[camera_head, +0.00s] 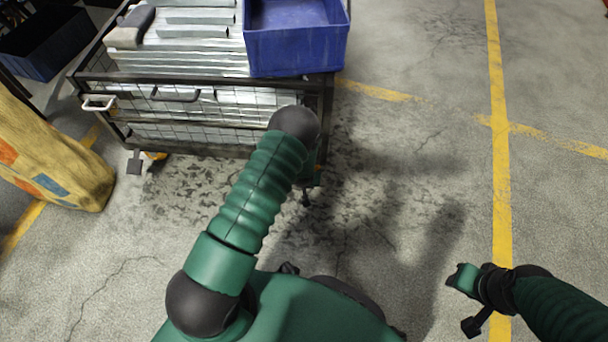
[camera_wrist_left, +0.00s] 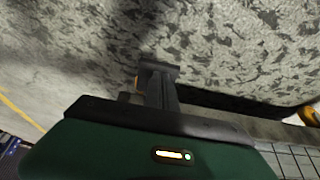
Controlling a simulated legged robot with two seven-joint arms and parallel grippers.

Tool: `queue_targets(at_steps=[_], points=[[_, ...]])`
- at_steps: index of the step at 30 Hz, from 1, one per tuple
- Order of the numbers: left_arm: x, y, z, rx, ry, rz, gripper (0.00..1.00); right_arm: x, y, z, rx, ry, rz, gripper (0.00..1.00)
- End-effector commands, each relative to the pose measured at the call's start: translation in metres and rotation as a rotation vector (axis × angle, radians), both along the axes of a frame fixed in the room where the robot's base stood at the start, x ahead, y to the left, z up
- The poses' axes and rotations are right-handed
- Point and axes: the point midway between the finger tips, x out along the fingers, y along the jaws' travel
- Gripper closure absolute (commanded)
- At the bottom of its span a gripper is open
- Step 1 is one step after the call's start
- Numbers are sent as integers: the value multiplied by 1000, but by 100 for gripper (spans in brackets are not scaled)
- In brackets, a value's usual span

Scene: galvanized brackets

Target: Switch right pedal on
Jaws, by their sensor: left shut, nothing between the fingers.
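A wire-mesh cart (camera_head: 225,152) stands ahead of me. A grey pedal (camera_head: 135,162) sticks out low at its left front corner, beside an orange part. The right pedal is not clearly visible; my left arm covers the cart's right front corner. My left gripper (camera_head: 306,198) is low by that corner, mostly hidden behind the forearm. In the left wrist view, the gripper (camera_wrist_left: 158,75) is shut and empty, with a small orange-and-grey part (camera_wrist_left: 134,86) close beside its fingers. Contact cannot be told.
The cart carries stacked galvanized brackets (camera_head: 180,62) and a blue crate (camera_head: 297,52). White handle (camera_head: 98,103) is on its front left. A yellow padded post (camera_head: 60,165) stands at the left. The floor at the right, with yellow lines (camera_head: 499,150), is clear.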

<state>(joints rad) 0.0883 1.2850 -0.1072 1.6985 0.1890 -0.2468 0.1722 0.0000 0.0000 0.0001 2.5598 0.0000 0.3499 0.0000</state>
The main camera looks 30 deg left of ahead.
Motion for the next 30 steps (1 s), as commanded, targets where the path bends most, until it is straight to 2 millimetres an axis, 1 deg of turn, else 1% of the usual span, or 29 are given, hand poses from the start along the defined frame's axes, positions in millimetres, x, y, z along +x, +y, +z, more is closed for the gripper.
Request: queue_targets(at_steps=[2, 12, 18, 30], points=[[-3, -1, -8, 25, -44, -1, 100, 0, 0, 0, 0, 0, 0, 64], [-1, 0, -26, 21, -43, 1, 100, 0, 0, -1, 0, 0, 0, 64], [-1, -1, -31, 21, -42, 1, 100, 0, 0, -2, 0, 0, 0, 64], [-1, -1, -32, 21, -42, 0, 100, 0, 0, -2, 0, 0, 0, 64]])
